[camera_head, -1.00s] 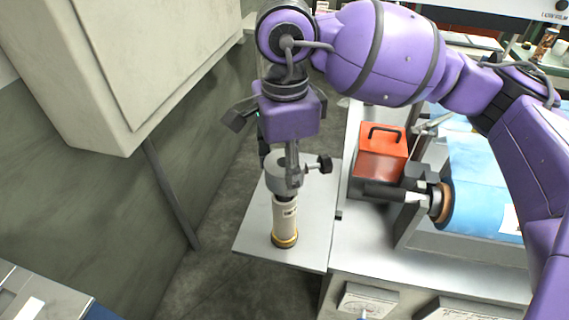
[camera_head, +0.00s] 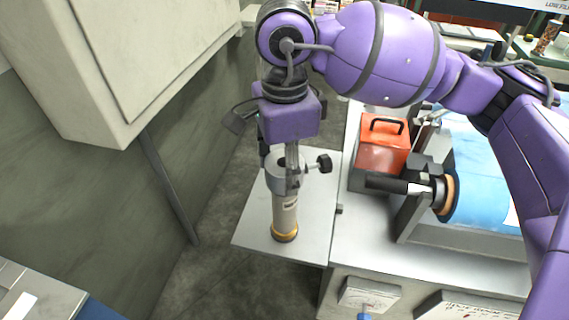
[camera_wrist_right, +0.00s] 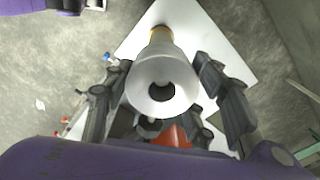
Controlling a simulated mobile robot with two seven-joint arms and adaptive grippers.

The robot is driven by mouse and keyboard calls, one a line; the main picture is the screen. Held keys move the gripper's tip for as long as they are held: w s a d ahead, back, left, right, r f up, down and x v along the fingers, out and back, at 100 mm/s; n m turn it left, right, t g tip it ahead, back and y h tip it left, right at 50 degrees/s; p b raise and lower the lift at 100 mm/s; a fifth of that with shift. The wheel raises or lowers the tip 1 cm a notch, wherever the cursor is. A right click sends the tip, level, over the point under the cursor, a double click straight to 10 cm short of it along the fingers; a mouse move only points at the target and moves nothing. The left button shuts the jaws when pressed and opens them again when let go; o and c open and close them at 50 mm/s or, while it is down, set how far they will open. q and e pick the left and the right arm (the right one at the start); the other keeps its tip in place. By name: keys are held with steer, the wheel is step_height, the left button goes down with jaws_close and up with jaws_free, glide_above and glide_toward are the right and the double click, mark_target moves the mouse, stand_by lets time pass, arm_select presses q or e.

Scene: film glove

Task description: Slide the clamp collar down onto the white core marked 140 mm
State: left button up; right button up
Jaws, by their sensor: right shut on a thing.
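The white core (camera_head: 285,215) stands upright on a pale plate (camera_head: 256,232), with a gold ring at its foot and a small label near its upper end. The grey clamp collar (camera_head: 279,178), with a black knob (camera_head: 324,163) on its right, is in line with the core at its top. I cannot tell how far it surrounds the core. My right gripper (camera_head: 290,165) points down and is shut on the collar. The right wrist view looks down along the pale round piece with a dark hole (camera_wrist_right: 162,92) between the fingers (camera_wrist_right: 165,95). My left gripper is out of view.
A red toolbox (camera_head: 383,146) stands on the bench to the right of the plate. Beside it is a blue film roll (camera_head: 482,192) on a shaft. A beige cabinet (camera_head: 130,70) hangs at the left above bare floor.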

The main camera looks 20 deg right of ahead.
steer(key=shift+f+b, duration=0.5)
steer(key=shift+f, duration=0.3)
steer(key=o, duration=1.7)
step_height(320, 180, up, 12)
steer(key=shift+r, duration=0.1)
